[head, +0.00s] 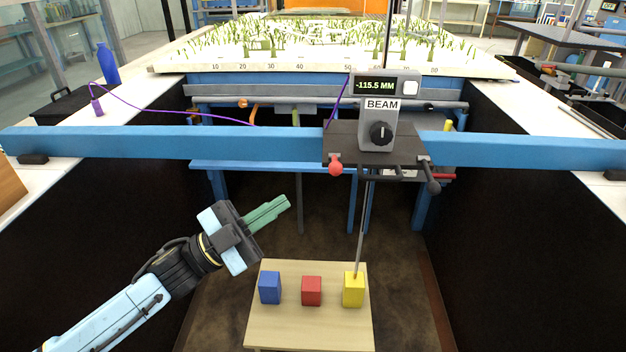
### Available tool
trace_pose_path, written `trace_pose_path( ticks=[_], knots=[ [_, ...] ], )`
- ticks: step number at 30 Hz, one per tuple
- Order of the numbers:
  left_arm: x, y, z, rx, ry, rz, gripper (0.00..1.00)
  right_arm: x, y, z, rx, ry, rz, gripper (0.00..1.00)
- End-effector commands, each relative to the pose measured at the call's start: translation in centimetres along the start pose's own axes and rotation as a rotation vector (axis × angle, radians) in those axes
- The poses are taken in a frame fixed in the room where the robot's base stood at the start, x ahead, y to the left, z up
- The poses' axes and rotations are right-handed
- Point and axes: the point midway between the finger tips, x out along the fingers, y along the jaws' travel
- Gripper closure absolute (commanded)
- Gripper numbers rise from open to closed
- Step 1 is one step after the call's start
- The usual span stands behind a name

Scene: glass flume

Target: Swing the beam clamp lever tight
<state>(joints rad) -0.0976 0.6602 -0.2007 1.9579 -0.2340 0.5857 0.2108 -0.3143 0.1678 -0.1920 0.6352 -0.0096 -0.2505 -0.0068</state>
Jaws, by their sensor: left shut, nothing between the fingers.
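The blue beam (200,143) spans the flume from left to right. A black carriage (345,140) sits on it and carries a grey box labelled BEAM (381,104), with a black knob and a display reading -115.5 MM. A red ball-ended lever (335,168) hangs at the carriage's front left. A black ball-ended lever (433,186) hangs at its front right. I cannot tell which one is the clamp lever, or whether it is tight. My left gripper (282,205), with green fingers, is shut and empty, in the picture below and left of the carriage, apart from it. My right gripper is not in view.
A thin rod (361,225) runs down from the carriage to a yellow block (353,289). A red block (311,290) and a blue block (270,287) stand beside it on a wooden table (310,330). A purple cable (180,104) loops behind the beam.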

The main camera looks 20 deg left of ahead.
Motion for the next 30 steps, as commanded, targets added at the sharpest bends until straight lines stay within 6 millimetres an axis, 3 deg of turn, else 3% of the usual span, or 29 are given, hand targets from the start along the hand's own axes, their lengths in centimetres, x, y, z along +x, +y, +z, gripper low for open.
trace_pose_path(
  ticks=[6,12,30],
  knots=[
    [4.5,-0.1,-0.1,0.002,0.004,-0.001,1.00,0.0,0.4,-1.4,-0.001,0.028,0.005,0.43],
    [7.0,0.0,0.0,0.001,0.001,-0.001,1.00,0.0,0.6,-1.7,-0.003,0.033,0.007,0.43],
    [7.7,-0.1,-0.1,-0.006,-0.005,0.000,1.00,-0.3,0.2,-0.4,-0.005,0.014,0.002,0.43]
  ],
)
